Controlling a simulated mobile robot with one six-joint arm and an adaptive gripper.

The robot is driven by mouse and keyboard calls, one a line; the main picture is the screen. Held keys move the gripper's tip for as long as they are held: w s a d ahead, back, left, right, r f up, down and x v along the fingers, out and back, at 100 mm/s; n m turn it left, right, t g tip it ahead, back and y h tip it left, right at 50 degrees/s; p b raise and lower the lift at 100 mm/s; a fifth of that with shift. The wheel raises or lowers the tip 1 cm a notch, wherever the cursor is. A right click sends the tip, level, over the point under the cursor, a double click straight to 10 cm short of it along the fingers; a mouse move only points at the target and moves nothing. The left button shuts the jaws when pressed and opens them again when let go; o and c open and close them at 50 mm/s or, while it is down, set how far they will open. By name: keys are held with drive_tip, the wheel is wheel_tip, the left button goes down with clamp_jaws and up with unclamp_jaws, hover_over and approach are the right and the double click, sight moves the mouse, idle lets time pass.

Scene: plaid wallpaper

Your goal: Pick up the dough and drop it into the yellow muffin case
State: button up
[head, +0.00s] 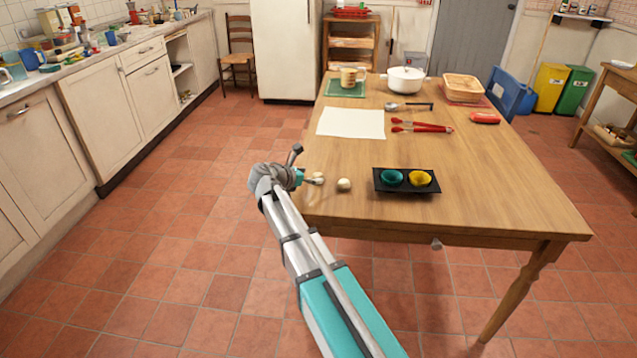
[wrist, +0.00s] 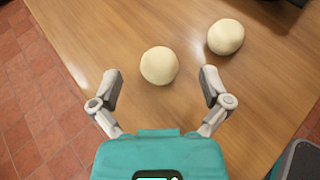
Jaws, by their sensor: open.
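Two pale dough balls lie on the wooden table near its front left edge. In the wrist view one dough ball (wrist: 159,64) is just ahead of my gripper (wrist: 160,84), centred between the fingertips. The other dough ball (wrist: 226,37) lies farther off to the right. In the head view one ball (head: 344,185) is clear, and the other (head: 318,175) is partly covered by my gripper (head: 312,181). My gripper is open and empty. The yellow muffin case (head: 421,178) sits in the right side of a black tray (head: 406,192), beside a teal case (head: 391,178).
The wooden table (head: 500,205) also bears a white sheet (head: 351,123), red tongs (head: 422,127), a white pot (head: 405,80) and a basket (head: 463,88) farther back. The tabletop between the dough and the tray is clear. A blue chair (head: 507,92) stands at the back right.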

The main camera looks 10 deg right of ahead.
drive_tip(key=shift+b+x, duration=0.3)
drive_tip(key=shift+x, duration=1)
drive_tip(key=shift+a, duration=0.1)
drive_tip(key=shift+c, duration=0.2)
drive_tip(key=c, duration=1.2)
drive_tip(key=shift+o, duration=0.2)
drive_tip(key=shift+r, duration=0.15)
